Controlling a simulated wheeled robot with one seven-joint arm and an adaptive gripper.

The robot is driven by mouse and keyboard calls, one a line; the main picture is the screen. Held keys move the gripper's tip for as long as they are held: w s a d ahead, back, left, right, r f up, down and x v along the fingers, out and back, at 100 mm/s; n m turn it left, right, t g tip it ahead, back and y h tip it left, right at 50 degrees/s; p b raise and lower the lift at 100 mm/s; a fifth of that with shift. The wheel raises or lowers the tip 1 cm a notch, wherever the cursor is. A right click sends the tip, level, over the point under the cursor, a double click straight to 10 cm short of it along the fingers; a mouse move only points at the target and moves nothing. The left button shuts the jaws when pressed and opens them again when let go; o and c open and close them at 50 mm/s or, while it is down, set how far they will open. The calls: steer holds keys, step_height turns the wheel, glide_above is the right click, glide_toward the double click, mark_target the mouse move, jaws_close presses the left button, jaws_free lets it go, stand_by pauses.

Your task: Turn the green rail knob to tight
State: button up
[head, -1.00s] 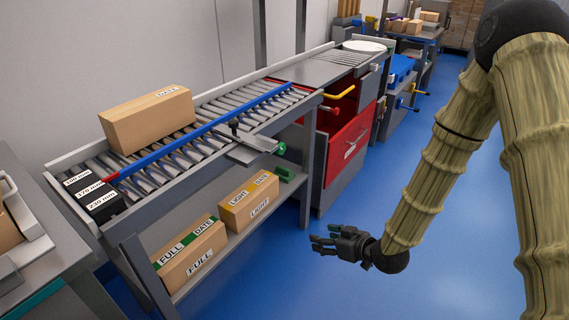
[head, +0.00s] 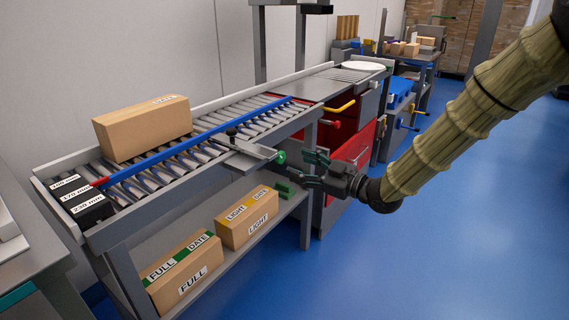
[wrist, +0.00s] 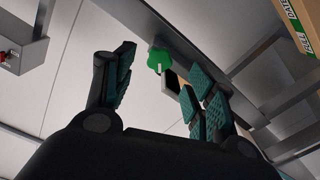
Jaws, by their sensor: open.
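The green rail knob (head: 281,157) sits at the outer end of a grey clamp bracket (head: 243,147) on the front side of the roller conveyor. In the wrist view the green knob (wrist: 159,60) shows its lobed face beyond the fingertips, between the two sides of my gripper. My gripper (head: 305,170) is open and empty, just right of and slightly below the knob in the head view, apart from it. The gripper's open fingers (wrist: 160,85) also show in the wrist view. The blue guide rail (head: 190,147) runs along the rollers. No marking of tight or loose is readable.
A cardboard box (head: 143,128) rests on the rollers behind the rail. Two labelled boxes, FULL (head: 183,272) and LIGHT (head: 247,216), sit on the lower shelf. Red drawers (head: 352,150) stand beyond the conveyor. The blue floor (head: 400,260) in front is clear.

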mark_target(283, 159)
steer(key=shift+b+x, duration=0.5)
steer(key=shift+x, duration=2.6)
steer(key=c, duration=1)
